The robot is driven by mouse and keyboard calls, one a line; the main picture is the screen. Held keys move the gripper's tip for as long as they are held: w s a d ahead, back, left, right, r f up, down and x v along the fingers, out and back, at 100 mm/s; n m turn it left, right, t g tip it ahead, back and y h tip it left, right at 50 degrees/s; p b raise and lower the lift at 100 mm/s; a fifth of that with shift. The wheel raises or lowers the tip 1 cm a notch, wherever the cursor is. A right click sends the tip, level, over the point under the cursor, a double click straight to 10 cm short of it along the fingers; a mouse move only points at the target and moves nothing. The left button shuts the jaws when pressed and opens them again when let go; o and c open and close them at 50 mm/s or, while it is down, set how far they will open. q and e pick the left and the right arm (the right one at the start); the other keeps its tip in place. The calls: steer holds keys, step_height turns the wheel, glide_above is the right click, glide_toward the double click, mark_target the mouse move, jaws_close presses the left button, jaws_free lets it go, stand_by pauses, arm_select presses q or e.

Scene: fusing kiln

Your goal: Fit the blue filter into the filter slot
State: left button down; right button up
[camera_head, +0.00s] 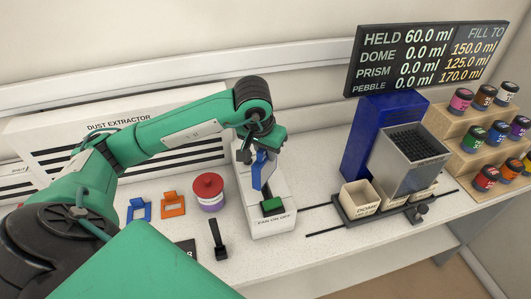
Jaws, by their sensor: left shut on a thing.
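My left gripper (262,148) is above the white fan unit (272,226), pointing down. It is shut on the blue filter (259,170), a flat blue piece that hangs beneath the fingers. The filter's lower end is at the unit's upper part, and I cannot tell whether it is inside a slot. The filter slot itself is hidden by the filter and gripper. A green switch (272,205) sits on the unit's front, above the label about fan on and off. My right gripper is not in view.
A blue frame-like piece (139,210) and an orange one (173,205) lie on the white table beside a red-lidded jar (208,188). A black handled tool (218,240) lies in front. A hopper (408,160) and jars on steps (486,133) stand right.

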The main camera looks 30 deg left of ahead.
arm_select(q)
steer(key=shift+f, duration=0.85)
steer(key=shift+f+b, duration=0.25)
steer(key=shift+b, duration=0.05)
steer(key=shift+f+b, duration=0.35)
steer(key=shift+b, duration=0.25)
steer(key=c, duration=1.3)
jaws_free()
steer(key=shift+o, duration=0.2)
steer(key=shift+r, duration=0.1)
